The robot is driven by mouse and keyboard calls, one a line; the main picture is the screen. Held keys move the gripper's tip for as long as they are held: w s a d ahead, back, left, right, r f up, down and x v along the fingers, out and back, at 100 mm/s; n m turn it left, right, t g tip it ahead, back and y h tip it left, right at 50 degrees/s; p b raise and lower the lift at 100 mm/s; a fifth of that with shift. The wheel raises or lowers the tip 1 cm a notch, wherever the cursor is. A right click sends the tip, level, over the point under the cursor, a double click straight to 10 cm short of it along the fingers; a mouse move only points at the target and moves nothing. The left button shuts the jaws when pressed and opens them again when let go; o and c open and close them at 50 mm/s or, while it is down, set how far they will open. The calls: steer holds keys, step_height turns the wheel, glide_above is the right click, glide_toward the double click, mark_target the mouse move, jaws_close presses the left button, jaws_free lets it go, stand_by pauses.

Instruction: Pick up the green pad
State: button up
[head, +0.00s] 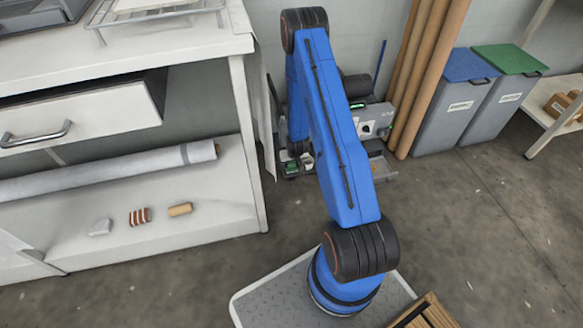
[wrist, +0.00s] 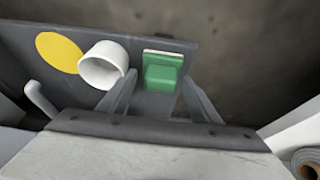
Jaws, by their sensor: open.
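The green pad (wrist: 163,73) is a small green block with a pale edge behind it, on a dark grey tray (wrist: 112,32) in the wrist view. My gripper (wrist: 158,82) is open, with one finger on each side of the pad's near end. I cannot tell whether the fingers touch it. In the head view a small green patch (head: 292,168) shows by the end of my arm, too small to identify surely. My arm hides much of that area.
A white bench (head: 240,110) with a drawer stands left. Cardboard tubes (head: 420,80) and grey bins (head: 447,110) stand right.

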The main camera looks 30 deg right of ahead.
steer(key=c, duration=0.8)
steer(key=shift+c, duration=0.2)
steer(key=shift+r, duration=0.1)
steer(key=shift+r, duration=0.3)
steer(key=s+a, duration=0.2)
steer(key=s, duration=0.6)
steer(key=s+a, duration=0.3)
steer(key=s, duration=0.6)
steer(key=shift+s+f, duration=0.1)
